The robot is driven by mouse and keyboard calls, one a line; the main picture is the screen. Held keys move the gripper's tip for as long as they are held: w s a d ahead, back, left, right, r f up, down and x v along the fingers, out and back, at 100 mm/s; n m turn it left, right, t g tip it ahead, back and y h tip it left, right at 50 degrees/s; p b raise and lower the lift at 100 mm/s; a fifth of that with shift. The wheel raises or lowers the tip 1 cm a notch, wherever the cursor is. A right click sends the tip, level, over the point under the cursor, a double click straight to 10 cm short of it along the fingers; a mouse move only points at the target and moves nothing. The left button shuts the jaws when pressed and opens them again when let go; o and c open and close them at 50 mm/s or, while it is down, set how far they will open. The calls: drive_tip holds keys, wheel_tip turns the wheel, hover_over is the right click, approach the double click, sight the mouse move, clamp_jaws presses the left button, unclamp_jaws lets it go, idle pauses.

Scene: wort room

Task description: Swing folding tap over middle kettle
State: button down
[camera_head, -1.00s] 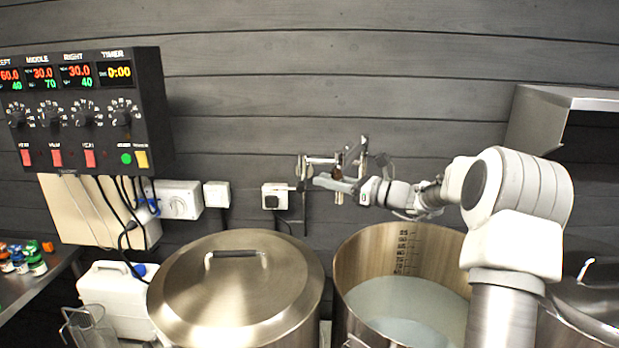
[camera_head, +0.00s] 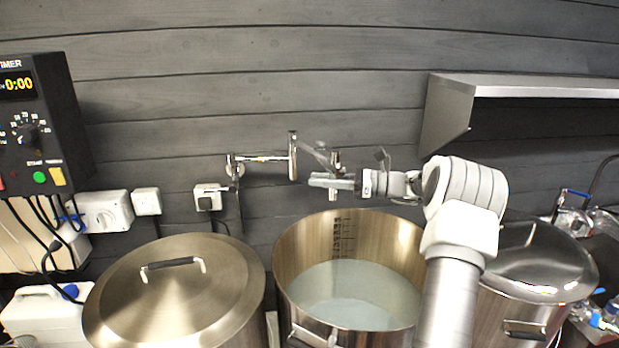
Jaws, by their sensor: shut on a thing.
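The folding tap (camera_head: 262,158) is a chrome jointed pipe on the dark plank wall. Its first arm runs right from the wall mount to an upright joint (camera_head: 293,156), and a further part slants right toward my gripper. My gripper (camera_head: 322,181) is shut on the tap's outer part, above the back of the middle kettle. The fingers partly hide the tap's end, so the exact grip is hard to see. The middle kettle (camera_head: 290,246) is an open steel pot with volume marks inside and pale liquid in it.
A lidded left kettle (camera_head: 180,290) and a lidded right kettle (camera_head: 535,260) flank the middle one. A steel shelf (camera_head: 540,88) juts from the wall at right. A control box (camera_head: 55,120) and sockets are at left. My arm rises in front of the right kettle.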

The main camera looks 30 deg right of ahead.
sight(335, 177)
drive_tip(key=shift+s+d+f+n+g+y+p, duration=0.1)
drive_tip(key=shift+d+n+g+y+p, duration=0.35)
drive_tip(key=shift+d, duration=0.45)
drive_tip(key=shift+s+d+n+g+y+p, duration=0.1)
drive_tip(key=shift+d+n+g+y, duration=0.15)
drive_tip(key=shift+d+g, duration=0.45)
drive_tip(key=shift+d, duration=0.2)
drive_tip(key=c, duration=0.7)
unclamp_jaws()
drive_tip(key=shift+s, duration=0.1)
drive_tip(key=shift+d, duration=0.1)
